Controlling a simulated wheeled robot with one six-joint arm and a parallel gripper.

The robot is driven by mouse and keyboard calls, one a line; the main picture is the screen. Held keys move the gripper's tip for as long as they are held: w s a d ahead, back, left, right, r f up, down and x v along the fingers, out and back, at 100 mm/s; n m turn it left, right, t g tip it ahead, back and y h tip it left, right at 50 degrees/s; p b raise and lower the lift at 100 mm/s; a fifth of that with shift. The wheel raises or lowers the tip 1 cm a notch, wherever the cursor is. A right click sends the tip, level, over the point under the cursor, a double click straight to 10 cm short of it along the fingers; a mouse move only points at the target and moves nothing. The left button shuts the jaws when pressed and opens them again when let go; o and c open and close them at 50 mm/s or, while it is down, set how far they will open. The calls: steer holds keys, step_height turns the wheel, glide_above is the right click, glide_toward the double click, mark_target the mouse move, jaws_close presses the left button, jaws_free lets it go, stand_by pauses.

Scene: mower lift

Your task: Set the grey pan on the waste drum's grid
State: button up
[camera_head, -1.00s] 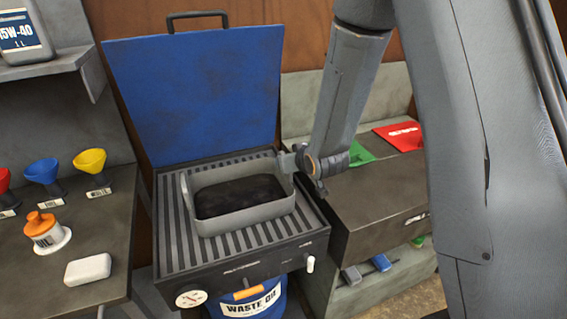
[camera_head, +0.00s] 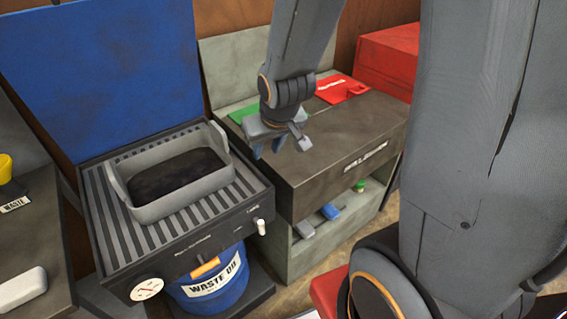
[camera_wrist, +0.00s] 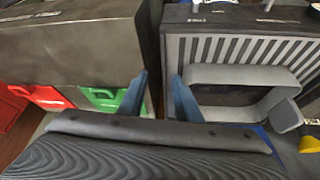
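The grey pan (camera_head: 180,172) rests on the slatted grid (camera_head: 215,213) over the blue waste oil drum (camera_head: 215,285), with dark oil inside and an upright tab at each end. It looks level. It also shows in the wrist view (camera_wrist: 235,77), on the grid there. My gripper (camera_head: 278,146) is right of the pan, apart from it, above the dark bench. In the wrist view its two blue fingers (camera_wrist: 157,97) stand apart with nothing between them.
The blue lid (camera_head: 105,75) stands open behind the grid. A red box (camera_head: 390,58) is at the back right. A white block (camera_head: 22,288) lies on the left table.

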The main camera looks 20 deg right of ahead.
steer(key=s+d+r+m+g, duration=0.1)
steer(key=s+g, duration=0.2)
steer(key=s, duration=0.7)
steer(key=shift+d+r+g, duration=0.15)
steer(key=shift+d+g, duration=0.2)
steer(key=shift+g, duration=0.05)
steer(key=shift+w, duration=0.1)
steer(key=shift+f+b, duration=1)
steer(key=shift+f, duration=0.15)
